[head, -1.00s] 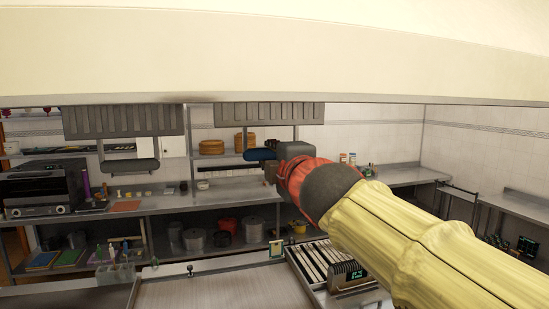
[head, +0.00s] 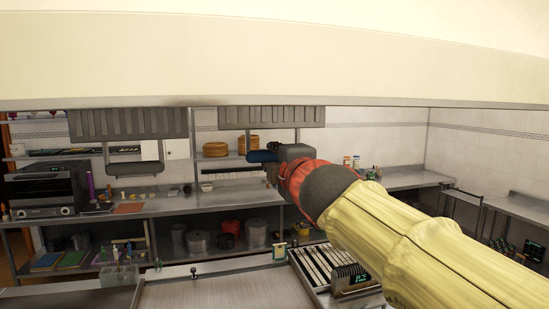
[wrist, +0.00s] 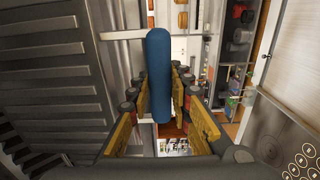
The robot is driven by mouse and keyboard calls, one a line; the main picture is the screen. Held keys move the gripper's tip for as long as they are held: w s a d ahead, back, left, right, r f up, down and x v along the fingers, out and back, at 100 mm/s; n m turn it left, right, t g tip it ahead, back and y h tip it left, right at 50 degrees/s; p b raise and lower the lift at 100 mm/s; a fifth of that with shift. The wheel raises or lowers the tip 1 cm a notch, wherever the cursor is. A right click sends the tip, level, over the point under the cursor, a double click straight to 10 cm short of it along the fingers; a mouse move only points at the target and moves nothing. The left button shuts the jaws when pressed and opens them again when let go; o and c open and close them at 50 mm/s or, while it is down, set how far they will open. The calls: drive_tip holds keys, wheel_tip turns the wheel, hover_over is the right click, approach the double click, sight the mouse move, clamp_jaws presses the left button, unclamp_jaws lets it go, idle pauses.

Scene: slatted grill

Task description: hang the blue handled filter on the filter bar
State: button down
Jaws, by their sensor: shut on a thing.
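The blue handled filter is a grey slatted panel (head: 258,117) under the hood's lower edge, right of centre in the head view. Its blue handle (head: 263,156) hangs below it. My gripper (head: 284,154) reaches in from the right and is shut on the blue handle. In the wrist view the blue handle (wrist: 159,60) stands between the yellow-padded fingers of my gripper (wrist: 160,95), and a grey slatted panel (wrist: 50,85) fills the left. I cannot make out the filter bar apart from the hood's edge, nor whether the panel's top touches it.
Another slatted filter (head: 127,125) with a grey handle (head: 136,169) hangs to the left. The pale hood (head: 270,60) spans the top. A grill unit (head: 325,267) lies below my arm. Shelves with pots (head: 255,232) and an oven (head: 45,190) stand behind.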

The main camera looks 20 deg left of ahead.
drive_tip(key=shift+r+x, duration=0.2)
drive_tip(key=shift+x, duration=1.15)
idle(0.6)
drive_tip(key=shift+w+a, duration=0.2)
drive_tip(key=shift+w, duration=0.1)
drive_tip(key=shift+w+a, duration=0.2)
drive_tip(key=shift+w, duration=0.15)
drive_tip(key=shift+f+b, duration=0.65)
drive_tip(key=shift+f, duration=0.3)
idle(0.9)
drive_tip(key=c, duration=1.7)
unclamp_jaws()
drive_tip(key=shift+c, duration=0.2)
drive_tip(key=shift+o, duration=0.6)
drive_tip(key=shift+o, duration=0.4)
drive_tip(key=shift+f, duration=0.2)
